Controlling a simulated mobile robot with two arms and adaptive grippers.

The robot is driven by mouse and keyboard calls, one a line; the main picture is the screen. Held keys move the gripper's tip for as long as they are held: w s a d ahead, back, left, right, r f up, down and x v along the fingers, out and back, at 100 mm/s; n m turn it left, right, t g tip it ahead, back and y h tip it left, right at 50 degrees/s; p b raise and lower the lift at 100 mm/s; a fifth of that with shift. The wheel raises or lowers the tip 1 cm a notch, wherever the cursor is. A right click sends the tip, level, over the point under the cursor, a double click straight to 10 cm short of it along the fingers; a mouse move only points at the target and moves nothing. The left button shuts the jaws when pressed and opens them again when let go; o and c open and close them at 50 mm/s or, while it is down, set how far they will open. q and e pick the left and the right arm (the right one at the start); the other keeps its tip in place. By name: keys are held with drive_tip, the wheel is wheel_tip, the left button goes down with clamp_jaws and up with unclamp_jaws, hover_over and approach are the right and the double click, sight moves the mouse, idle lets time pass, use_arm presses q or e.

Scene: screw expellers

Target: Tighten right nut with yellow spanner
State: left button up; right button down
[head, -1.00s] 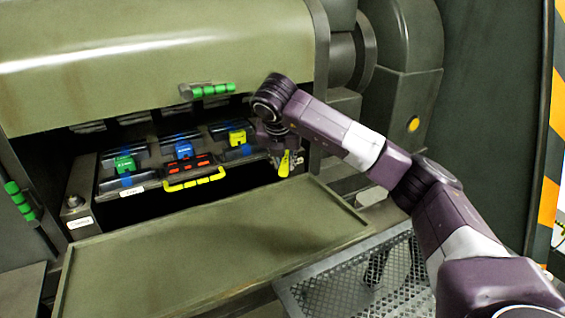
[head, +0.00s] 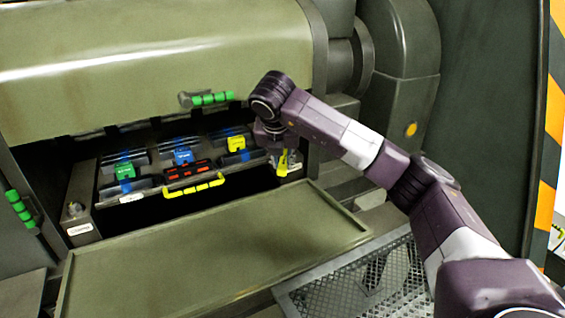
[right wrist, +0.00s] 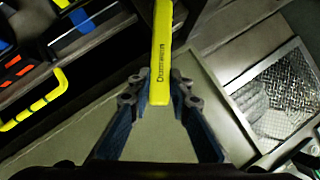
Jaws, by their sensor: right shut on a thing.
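My right gripper (head: 274,148) is shut on the yellow spanner (head: 282,163) at the right end of the machine's opening. In the right wrist view the spanner (right wrist: 161,50) stands between the two fingers of the gripper (right wrist: 160,88) and runs out of the top of the picture. Its far end is hidden there. In the head view the spanner hangs down in front of the right-hand block, beside a pale label. The right nut cannot be made out behind gripper and spanner. The left nut (head: 73,208) shows on the left block. My left gripper is not in view.
A unit with green, blue and yellow blocks and a yellow handle (head: 195,188) sits in the opening. A cover with a green handle (head: 212,99) is above it. A flat olive tray (head: 215,245) and a mesh grating (head: 350,285) lie in front.

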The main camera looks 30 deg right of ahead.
drive_tip(key=shift+r+p, duration=0.5)
drive_tip(key=shift+r, duration=0.55)
drive_tip(key=shift+s, duration=0.1)
drive_tip(key=shift+s+b, duration=0.35)
drive_tip(key=shift+s, duration=0.2)
drive_tip(key=s+a+r, duration=0.1)
drive_tip(key=s, duration=1)
drive_tip(key=shift+s+a+r, duration=0.2)
drive_tip(key=shift+s, duration=0.15)
